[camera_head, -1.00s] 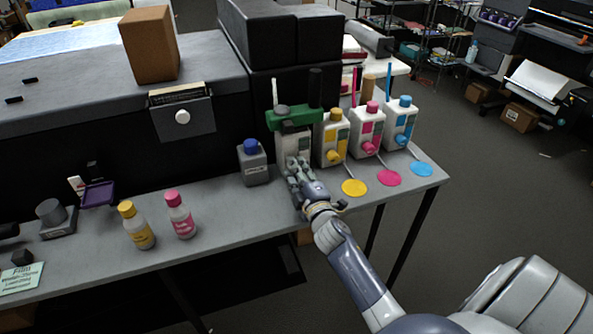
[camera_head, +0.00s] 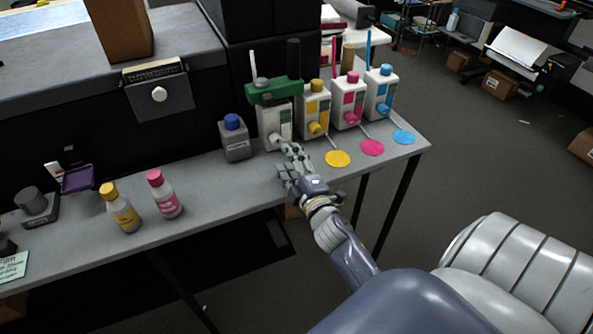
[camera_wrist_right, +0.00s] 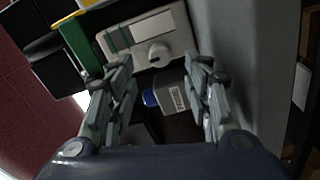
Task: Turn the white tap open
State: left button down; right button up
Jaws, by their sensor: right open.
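The white tap is the round white knob (camera_head: 273,142) low on the front of the white container (camera_head: 273,118) with the green top. My left gripper is not in view.
Yellow (camera_head: 314,110), pink (camera_head: 348,103) and blue (camera_head: 381,95) containers stand to the right, with colour discs before them. A grey bottle with a blue cap (camera_head: 235,140) stands just left. Two small bottles stand further left. The table's front edge is close below my right gripper.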

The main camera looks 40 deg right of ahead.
jog(key=shift+v, duration=2.35)
